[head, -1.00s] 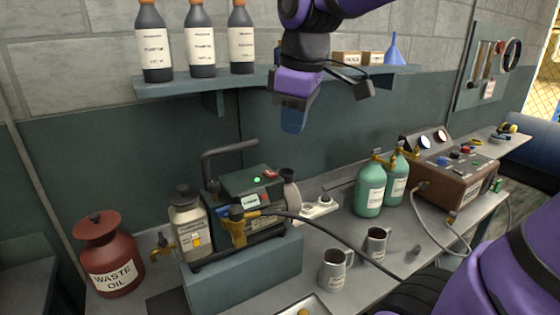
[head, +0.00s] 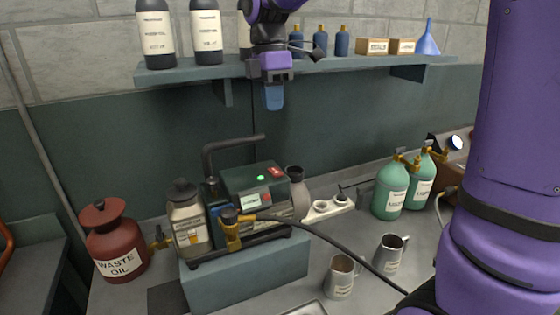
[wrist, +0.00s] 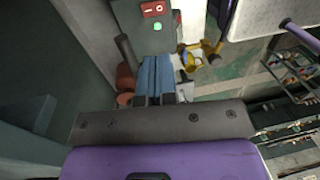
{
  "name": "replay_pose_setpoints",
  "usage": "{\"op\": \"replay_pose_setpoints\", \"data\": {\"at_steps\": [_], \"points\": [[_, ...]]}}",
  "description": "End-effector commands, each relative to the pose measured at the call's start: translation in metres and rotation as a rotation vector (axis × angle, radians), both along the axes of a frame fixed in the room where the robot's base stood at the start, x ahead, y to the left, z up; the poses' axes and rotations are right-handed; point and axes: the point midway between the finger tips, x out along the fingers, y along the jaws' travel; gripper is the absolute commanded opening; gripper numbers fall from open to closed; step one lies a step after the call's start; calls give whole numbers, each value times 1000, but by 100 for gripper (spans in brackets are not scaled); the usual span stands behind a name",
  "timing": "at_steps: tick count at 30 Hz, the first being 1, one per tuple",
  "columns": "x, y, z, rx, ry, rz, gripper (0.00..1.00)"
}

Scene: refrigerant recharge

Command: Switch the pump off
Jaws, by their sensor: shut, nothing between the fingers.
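The pump (head: 258,192) is a dark green unit with a handle, standing on a grey-blue block on the bench. Its top carries a lit green lamp (head: 260,178) and a red switch (head: 276,171). In the wrist view the red switch (wrist: 153,9) and the green lamp (wrist: 157,27) show at the top, beyond the fingers. My gripper (head: 273,98) points down above the pump's back, just below shelf level and apart from the pump. Its blue fingers (wrist: 155,76) are together with nothing between them.
A bottle (head: 187,222) and a red waste oil can (head: 112,240) stand left of the pump. A black hose (head: 330,238) crosses the bench. Two metal jugs (head: 388,252) and green cylinders (head: 389,190) stand to the right. A shelf (head: 200,72) with bottles runs behind.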

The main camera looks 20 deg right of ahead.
Motion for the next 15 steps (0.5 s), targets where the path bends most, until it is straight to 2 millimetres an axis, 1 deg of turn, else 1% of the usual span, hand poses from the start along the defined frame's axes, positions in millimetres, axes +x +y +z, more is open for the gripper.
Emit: {"op": "replay_pose_setpoints", "data": {"at_steps": [8, 11, 15], "points": [[-1, 0, -1, 0, 0, -1, 0], [-2, 0, -7, 0, 2, -2, 0], [-5, 0, -25, -1, 4, -2, 0]]}}
